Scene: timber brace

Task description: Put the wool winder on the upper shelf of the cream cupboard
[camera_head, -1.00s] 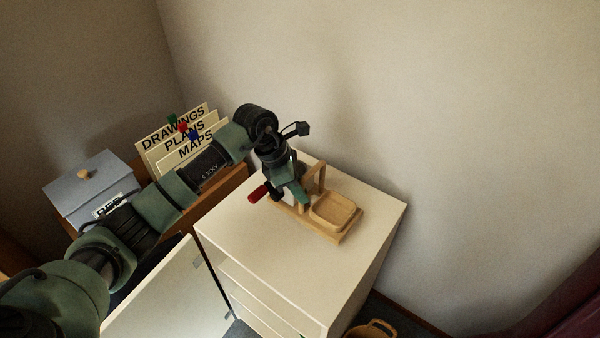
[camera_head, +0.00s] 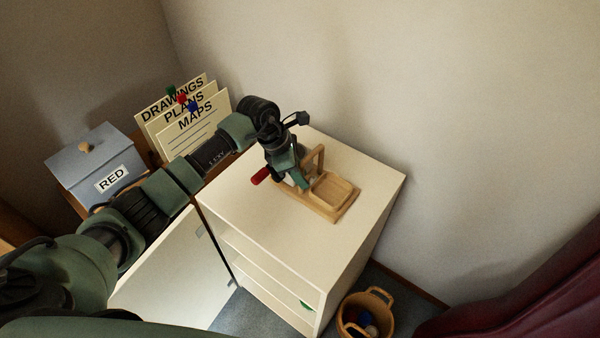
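The wool winder (camera_head: 335,207) has a pale wooden base, a square dished tray, a wooden upright and a red handle. It is at the top of the cream cupboard (camera_head: 265,225), towards the back; I cannot tell whether its base touches the top. My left gripper (camera_head: 299,183) reaches down at the winder's left end, between handle and tray. It appears shut on the winder's wooden frame, though its fingertips are partly hidden. The cupboard's front is open, with shelf edges (camera_head: 268,265) showing below the top. My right gripper is out of view.
The cupboard's open door (camera_head: 175,275) stands out at lower left. A grey box labelled RED (camera_head: 95,170) and upright cards (camera_head: 185,125) stand left. A basket with balls (camera_head: 378,312) is on the floor right of the cupboard. A dark red curtain (camera_head: 520,300) hangs at lower right.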

